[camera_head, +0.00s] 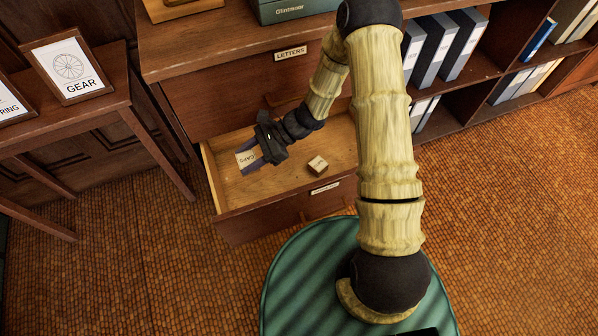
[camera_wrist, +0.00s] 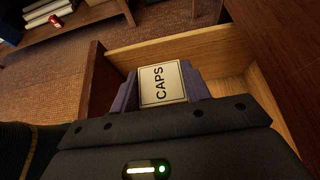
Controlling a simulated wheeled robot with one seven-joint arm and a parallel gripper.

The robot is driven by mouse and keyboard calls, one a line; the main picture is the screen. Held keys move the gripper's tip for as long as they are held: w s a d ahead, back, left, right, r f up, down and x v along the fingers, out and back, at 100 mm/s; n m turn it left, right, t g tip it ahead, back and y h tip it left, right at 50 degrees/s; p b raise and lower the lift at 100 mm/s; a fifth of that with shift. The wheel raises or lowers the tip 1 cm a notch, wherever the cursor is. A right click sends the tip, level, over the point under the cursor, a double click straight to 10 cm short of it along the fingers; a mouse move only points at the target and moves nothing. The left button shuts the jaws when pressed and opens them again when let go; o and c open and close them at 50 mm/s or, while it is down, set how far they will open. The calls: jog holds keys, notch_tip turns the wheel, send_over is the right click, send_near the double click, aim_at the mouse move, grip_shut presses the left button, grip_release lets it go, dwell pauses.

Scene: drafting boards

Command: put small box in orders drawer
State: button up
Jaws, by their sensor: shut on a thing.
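In the head view the small box (camera_head: 246,159) shows at the tip of my gripper (camera_head: 252,162), over the left part of an open lower drawer (camera_head: 228,185). My gripper is shut on it. I cannot tell whether the box touches the drawer floor. The drawer's front label (camera_head: 325,188) is too small to read. The closed drawer above is labelled LETTERS (camera_head: 291,53).
A small wooden block with a pale top (camera_head: 317,166) lies in the open drawer, right of my gripper. A side table (camera_head: 62,122) with framed cards stands at the left. A shelf with binders (camera_head: 462,45) stands at the right. The drawer floor around the block is clear.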

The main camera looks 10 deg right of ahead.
notch_tip(320, 180, down, 12)
jog(key=b, duration=1)
jog(key=shift+f+b, duration=0.15)
jog(key=shift+b, duration=0.2)
notch_tip(320, 180, down, 6)
jog(key=b, duration=0.2)
jog(key=shift+b, duration=0.3)
jog(key=shift+f, duration=0.15)
notch_tip(320, 180, down, 4)
jog(key=shift+r+b, duration=0.1)
jog(key=shift+b, duration=0.8)
jog(key=o, duration=1)
jog(key=shift+r, duration=0.1)
